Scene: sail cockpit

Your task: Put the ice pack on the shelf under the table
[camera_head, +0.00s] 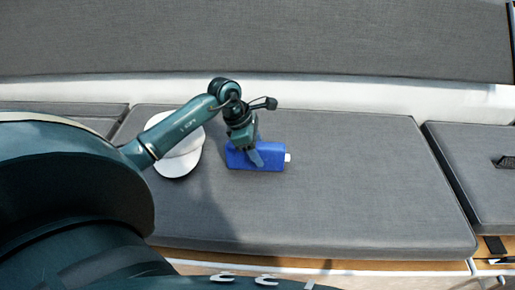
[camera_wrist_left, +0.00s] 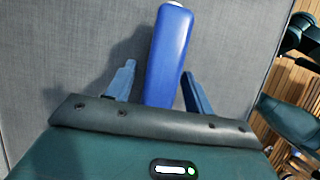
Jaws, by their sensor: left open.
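The blue ice pack (camera_head: 268,157) with a white cap lies on the grey seat cushion in the head view. It also shows in the left wrist view (camera_wrist_left: 168,55), running lengthwise between the fingers. My left gripper (camera_head: 257,150) is directly over the ice pack. In the left wrist view its two blue fingers (camera_wrist_left: 158,85) are spread, one on each side of the pack, with gaps between. Whether the fingers reach down beside the pack is hard to tell. The table and its shelf are not in view. My right gripper is not in view.
A white cap-like object (camera_head: 178,160) lies on the grey cushion (camera_head: 340,200) left of the ice pack, partly behind my left arm. A grey backrest (camera_head: 260,35) stands behind. Another cushion (camera_head: 475,165) with a small dark object lies at the right. The cushion's right half is clear.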

